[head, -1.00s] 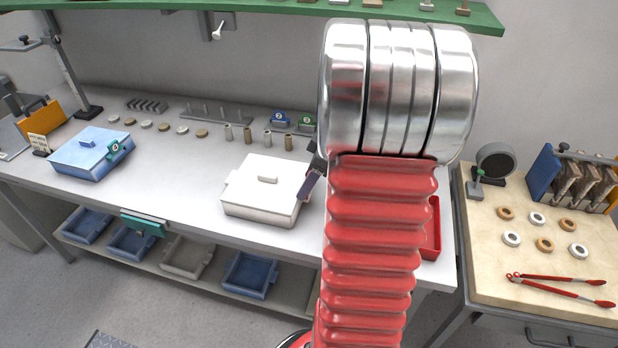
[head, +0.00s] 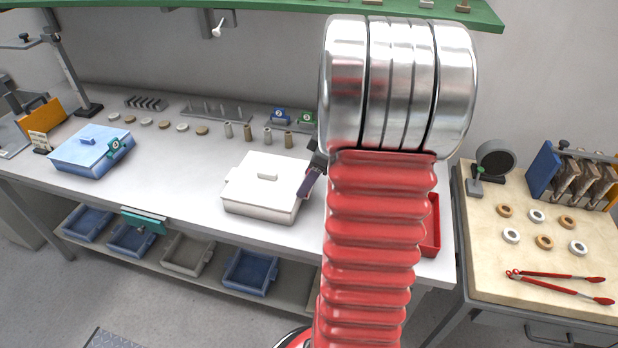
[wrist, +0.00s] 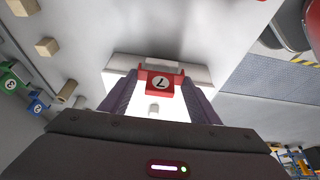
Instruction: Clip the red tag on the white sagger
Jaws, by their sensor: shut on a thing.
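The white sagger (head: 258,197), a lidded box with a small knob, stands on the bench in the head view. It also shows in the wrist view (wrist: 115,84). My gripper (head: 310,184) is at the sagger's right edge, mostly hidden behind my arm in the head view. In the wrist view my gripper (wrist: 160,92) is shut on the red tag (wrist: 160,83), which bears a number in a white disc. The tag overlaps the sagger's edge in that view. I cannot tell whether it touches or grips the wall.
Blue (head: 281,116) and green (head: 306,118) tags stand behind the white sagger, near small posts. A red tray (head: 431,228) is right of my arm. The bench between the saggers is clear.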

